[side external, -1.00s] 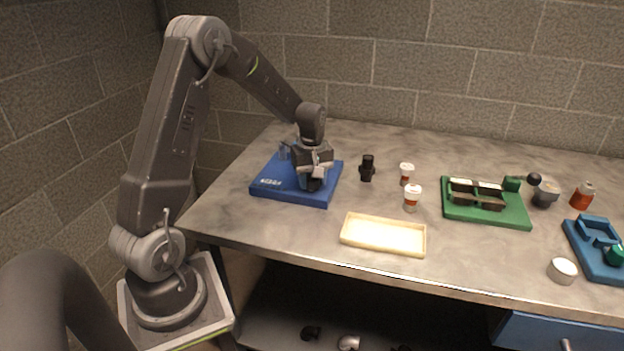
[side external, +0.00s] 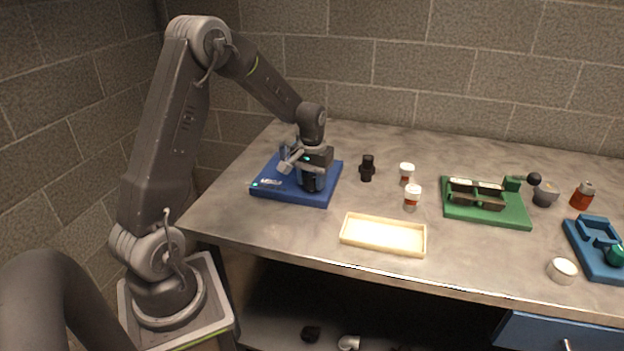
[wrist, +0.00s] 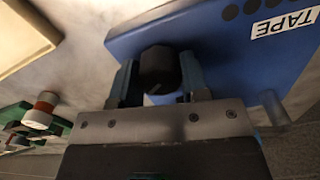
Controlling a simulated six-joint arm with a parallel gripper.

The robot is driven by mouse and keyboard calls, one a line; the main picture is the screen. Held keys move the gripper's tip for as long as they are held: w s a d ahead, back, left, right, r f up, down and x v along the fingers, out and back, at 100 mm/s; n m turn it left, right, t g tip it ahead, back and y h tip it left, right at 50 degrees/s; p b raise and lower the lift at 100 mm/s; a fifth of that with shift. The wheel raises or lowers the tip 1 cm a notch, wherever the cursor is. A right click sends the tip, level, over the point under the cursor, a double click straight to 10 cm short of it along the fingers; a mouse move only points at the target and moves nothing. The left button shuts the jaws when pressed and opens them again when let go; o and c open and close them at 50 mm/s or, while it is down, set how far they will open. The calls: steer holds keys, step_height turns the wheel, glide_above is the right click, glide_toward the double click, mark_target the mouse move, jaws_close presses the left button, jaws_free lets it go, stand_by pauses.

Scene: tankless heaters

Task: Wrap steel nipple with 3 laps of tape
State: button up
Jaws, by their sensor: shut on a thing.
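The blue tape board (side external: 277,190) lies at the left of the bench. Its "TAPE" label (wrist: 299,22) shows in the wrist view. My gripper (side external: 312,176) points down over the board's right half. It is shut on a dark cylindrical piece (wrist: 160,69), which sits between the two fingers in the wrist view. I cannot tell for sure that this piece is the steel nipple, and no tape shows clearly on it. Its lower end is at or close to the board's surface. A grey-blue peg (wrist: 273,108) stands on the board beside the gripper.
A black fitting (side external: 367,168) stands right of the board. Two white-capped containers (side external: 412,198) stand further right. A cream tray (side external: 384,236) lies in front. A green fixture (side external: 486,216) and a blue fixture (side external: 596,262) are at the right. Bare bench lies between.

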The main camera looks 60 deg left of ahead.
mark_target(312, 178)
steer(key=m, duration=0.4)
steer(key=shift+m, duration=2.2)
steer(key=o, duration=0.9)
steer(key=shift+o, duration=0.2)
step_height(312, 178, up, 14)
